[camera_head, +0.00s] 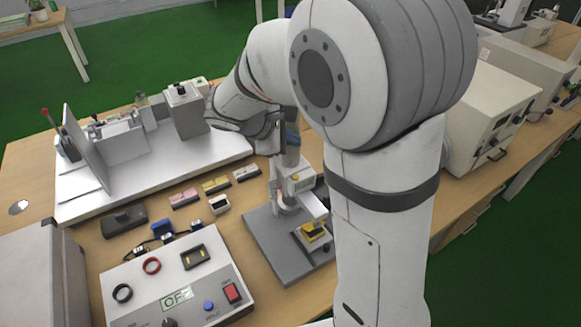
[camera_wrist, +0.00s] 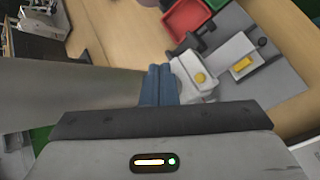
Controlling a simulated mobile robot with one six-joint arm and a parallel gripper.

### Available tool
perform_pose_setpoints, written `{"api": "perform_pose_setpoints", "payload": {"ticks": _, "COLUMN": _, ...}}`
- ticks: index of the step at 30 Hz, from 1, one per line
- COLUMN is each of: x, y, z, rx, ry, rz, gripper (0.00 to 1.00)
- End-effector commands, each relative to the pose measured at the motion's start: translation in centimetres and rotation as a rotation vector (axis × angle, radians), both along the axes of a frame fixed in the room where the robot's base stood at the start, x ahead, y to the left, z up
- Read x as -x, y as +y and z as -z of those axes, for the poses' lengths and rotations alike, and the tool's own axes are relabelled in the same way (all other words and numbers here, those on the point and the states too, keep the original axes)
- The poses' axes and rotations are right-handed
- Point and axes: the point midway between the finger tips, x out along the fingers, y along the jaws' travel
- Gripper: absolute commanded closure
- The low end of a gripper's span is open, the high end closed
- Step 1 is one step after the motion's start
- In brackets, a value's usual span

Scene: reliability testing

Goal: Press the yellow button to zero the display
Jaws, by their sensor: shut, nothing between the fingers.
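The yellow button (camera_head: 295,177) sits on top of the white head of a gauge (camera_head: 301,186) that stands on a grey base plate (camera_head: 262,240). A small display shows on the head's front, but I cannot read it. In the wrist view the yellow button (camera_wrist: 200,78) is just right of my fingertips. My gripper (camera_wrist: 161,72) has blue fingers, closed together and empty, beside the white head; I cannot tell whether they touch it. In the head view my gripper (camera_head: 291,142) is above the gauge, partly hidden by my arm. A yellow block (camera_head: 313,231) lies on the gauge's stage.
A control box (camera_head: 205,273) with an OFF display, a blue button and a red switch stands front left. Small coloured blocks (camera_head: 215,185) lie behind it. A white platform (camera_head: 75,198) holds apparatus at the back. A red bin (camera_wrist: 187,20) is near the gauge.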

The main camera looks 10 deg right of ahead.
Motion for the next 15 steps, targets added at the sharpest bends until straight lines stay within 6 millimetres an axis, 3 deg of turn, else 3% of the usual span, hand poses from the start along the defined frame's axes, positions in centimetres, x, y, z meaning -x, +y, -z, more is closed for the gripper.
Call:
{"api": "perform_pose_setpoints", "payload": {"ticks": 8, "x": 0.1, "y": 0.2, "z": 0.2, "rx": -0.003, "ry": -0.001, "rz": -0.003, "gripper": 1.0}}
{"api": "perform_pose_setpoints", "payload": {"ticks": 15, "x": 0.1, "y": 0.2, "z": 1.9, "rx": -0.003, "ry": 0.001, "rz": -0.003, "gripper": 1.0}}
